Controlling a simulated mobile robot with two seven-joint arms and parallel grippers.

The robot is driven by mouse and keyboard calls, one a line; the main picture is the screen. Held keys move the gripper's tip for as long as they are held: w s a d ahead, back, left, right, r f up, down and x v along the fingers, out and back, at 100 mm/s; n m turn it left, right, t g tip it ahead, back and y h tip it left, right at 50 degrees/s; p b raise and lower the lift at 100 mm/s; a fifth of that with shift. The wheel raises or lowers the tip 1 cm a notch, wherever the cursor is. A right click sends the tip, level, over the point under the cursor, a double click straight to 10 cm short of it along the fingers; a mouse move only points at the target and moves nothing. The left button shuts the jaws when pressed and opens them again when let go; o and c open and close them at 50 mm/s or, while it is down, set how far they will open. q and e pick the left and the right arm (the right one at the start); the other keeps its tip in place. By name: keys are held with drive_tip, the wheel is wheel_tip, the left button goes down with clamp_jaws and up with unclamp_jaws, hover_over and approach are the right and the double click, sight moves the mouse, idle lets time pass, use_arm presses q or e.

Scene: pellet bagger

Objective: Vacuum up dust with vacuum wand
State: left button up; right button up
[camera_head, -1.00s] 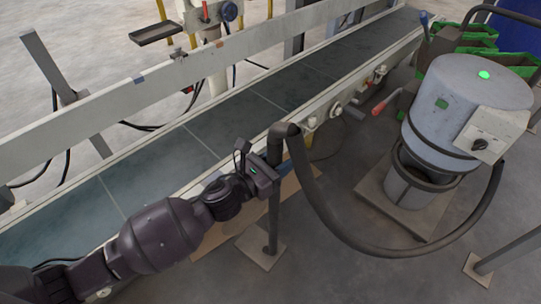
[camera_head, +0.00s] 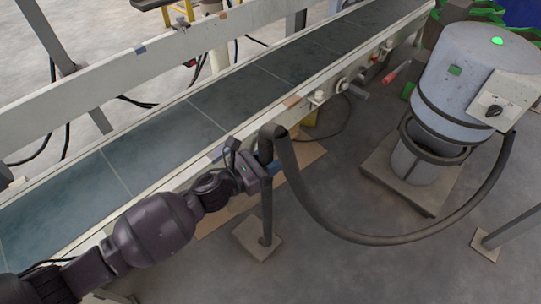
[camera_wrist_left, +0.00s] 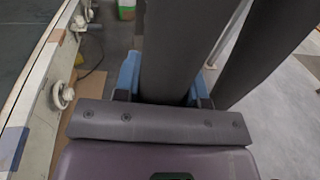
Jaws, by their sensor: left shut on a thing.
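The vacuum wand (camera_head: 266,150) is a dark tube standing roughly upright beside the conveyor's near side. My left gripper (camera_head: 272,170) is shut on it below the bend where the hose begins. In the left wrist view, the blue fingers of my left gripper (camera_wrist_left: 163,88) sit on both sides of the dark wand (camera_wrist_left: 180,50). The hose (camera_head: 350,235) loops over the floor to the grey vacuum drum (camera_head: 470,75), which has a green light on top. I cannot make out any dust. The wand's lower end is hard to tell from a post there. My right gripper is not in view.
The conveyor belt (camera_head: 210,105) runs diagonally behind my left arm, with a pale side rail. A floor plate (camera_head: 258,238) lies below the wand. A brown sheet (camera_head: 308,157) lies under the conveyor edge. Grey floor between the conveyor and the drum is open, apart from the hose.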

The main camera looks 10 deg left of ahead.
use_arm(q)
wheel_tip(320, 180, down, 2)
drive_tip(key=shift+f+b, duration=0.1)
drive_tip(key=shift+b, duration=0.25)
drive_tip(key=shift+s+f+b, duration=0.1)
drive_tip(key=shift+f+b, duration=0.25)
drive_tip(key=shift+f, duration=0.05)
drive_tip(key=shift+w+a+r, duration=0.15)
drive_tip(key=shift+w+a, duration=0.15)
drive_tip(key=shift+w+a+r, duration=0.1)
drive_tip(key=shift+w+a, duration=0.15)
drive_tip(key=shift+a, duration=0.05)
drive_tip(key=w+a+b, duration=0.2)
drive_tip(key=w+a, duration=0.5)
drive_tip(key=a, duration=0.4)
drive_tip(key=shift+w+b, duration=0.3)
drive_tip(key=shift+w, duration=0.1)
drive_tip(key=shift+w+a, duration=0.35)
drive_tip(key=shift+a, duration=0.05)
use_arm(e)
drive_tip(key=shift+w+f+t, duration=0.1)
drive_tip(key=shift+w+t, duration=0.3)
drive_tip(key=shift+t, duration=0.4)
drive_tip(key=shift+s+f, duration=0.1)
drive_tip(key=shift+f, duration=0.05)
